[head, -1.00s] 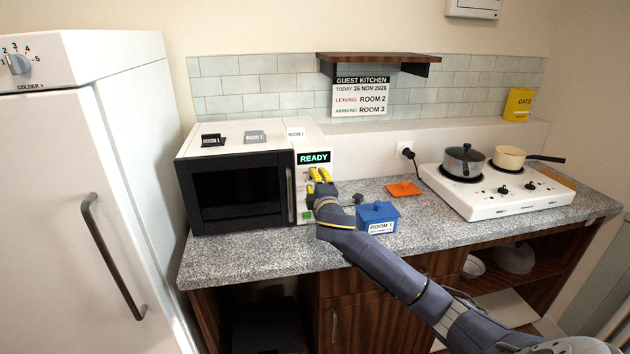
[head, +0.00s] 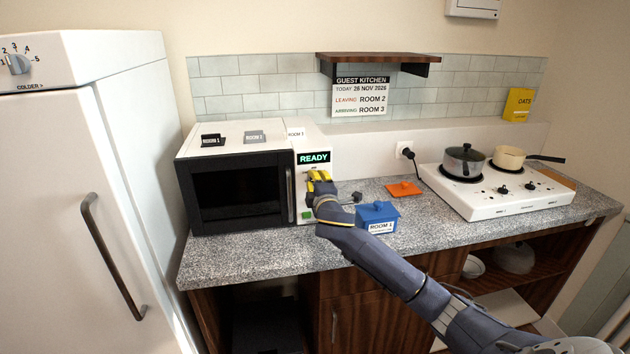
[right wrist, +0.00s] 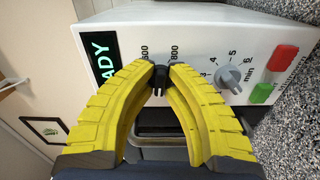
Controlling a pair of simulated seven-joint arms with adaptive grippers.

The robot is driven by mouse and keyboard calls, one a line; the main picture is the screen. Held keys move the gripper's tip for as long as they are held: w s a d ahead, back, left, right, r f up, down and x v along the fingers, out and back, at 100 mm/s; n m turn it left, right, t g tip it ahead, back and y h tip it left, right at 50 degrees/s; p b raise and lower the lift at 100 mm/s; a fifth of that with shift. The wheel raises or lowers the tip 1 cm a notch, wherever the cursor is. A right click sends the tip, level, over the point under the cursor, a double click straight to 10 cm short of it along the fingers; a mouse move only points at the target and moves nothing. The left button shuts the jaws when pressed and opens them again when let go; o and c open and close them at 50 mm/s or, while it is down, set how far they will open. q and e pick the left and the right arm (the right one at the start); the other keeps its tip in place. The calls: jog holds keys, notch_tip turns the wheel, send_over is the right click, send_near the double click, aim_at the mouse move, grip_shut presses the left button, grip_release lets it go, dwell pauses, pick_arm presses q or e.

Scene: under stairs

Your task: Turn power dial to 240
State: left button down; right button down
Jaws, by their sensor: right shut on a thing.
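The microwave (head: 240,155) stands on the counter, its display (head: 314,157) reading READY. Its black power dial (right wrist: 159,82) shows in the right wrist view between my yellow fingertips, with the marks 600 and 800 beside it. My right gripper (head: 317,175) is shut on this dial; it also fills the right wrist view (right wrist: 160,73). The fingers hide most of the scale, and I cannot tell the dial's setting. The grey minute dial (right wrist: 229,78) is beside it and untouched. My left gripper is not in view.
A red button (right wrist: 283,58) and a green button (right wrist: 262,92) are close by on the panel. A blue box (head: 377,214) marked ROOM 1 stands on the counter near my right arm. A white hob (head: 510,192) with two pans is at the right.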

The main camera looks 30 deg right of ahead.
jog(key=shift+a, duration=0.1)
jog(key=shift+m, duration=2.3)
jog(key=shift+r, duration=0.1)
jog(key=c, duration=1.5)
grip_release()
jog(key=v, duration=1.2)
